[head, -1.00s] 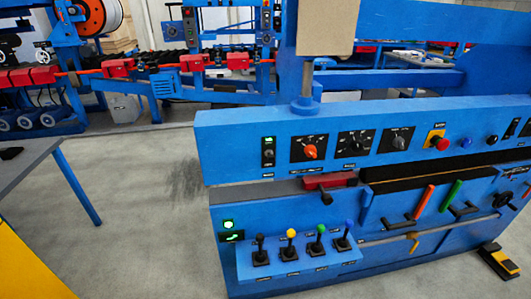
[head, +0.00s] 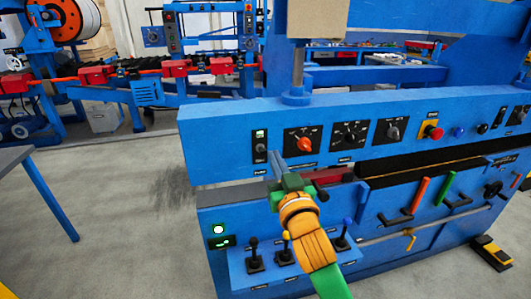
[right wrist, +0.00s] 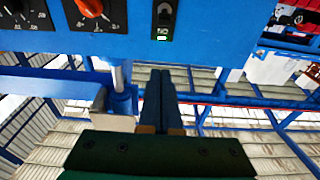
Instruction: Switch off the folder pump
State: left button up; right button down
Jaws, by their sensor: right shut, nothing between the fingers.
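The pump switch (head: 260,147) is a small black plate on the left end of the blue front panel (head: 226,146), with a lit green lamp at its top and a label below. It also shows upside down at the top of the right wrist view (right wrist: 164,16), lamp lit. My right gripper (head: 274,157) is shut and empty. Its fingertips point at the panel just right of the switch's lower part in the head view. Contact cannot be told. My left gripper is not in view.
An orange knob (head: 304,144) and black dials (head: 350,135) sit right of the switch. A red emergency button (head: 433,132) is farther right. Small levers (head: 254,255) stand below, partly hidden by my arm. A red-handled clamp (head: 335,176) is beside my gripper.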

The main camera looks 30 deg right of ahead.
jog(key=r+p, duration=0.1)
jog(key=p, duration=0.1)
send_over(265, 150)
jog(key=s, duration=0.2)
jog(key=shift+w+a, duration=0.3)
jog(key=shift+w, duration=0.3)
jog(key=f, duration=0.2)
jog(key=s+f, duration=0.1)
jog(key=shift+a+f+b, duration=0.15)
jog(key=shift+f+b, duration=0.2)
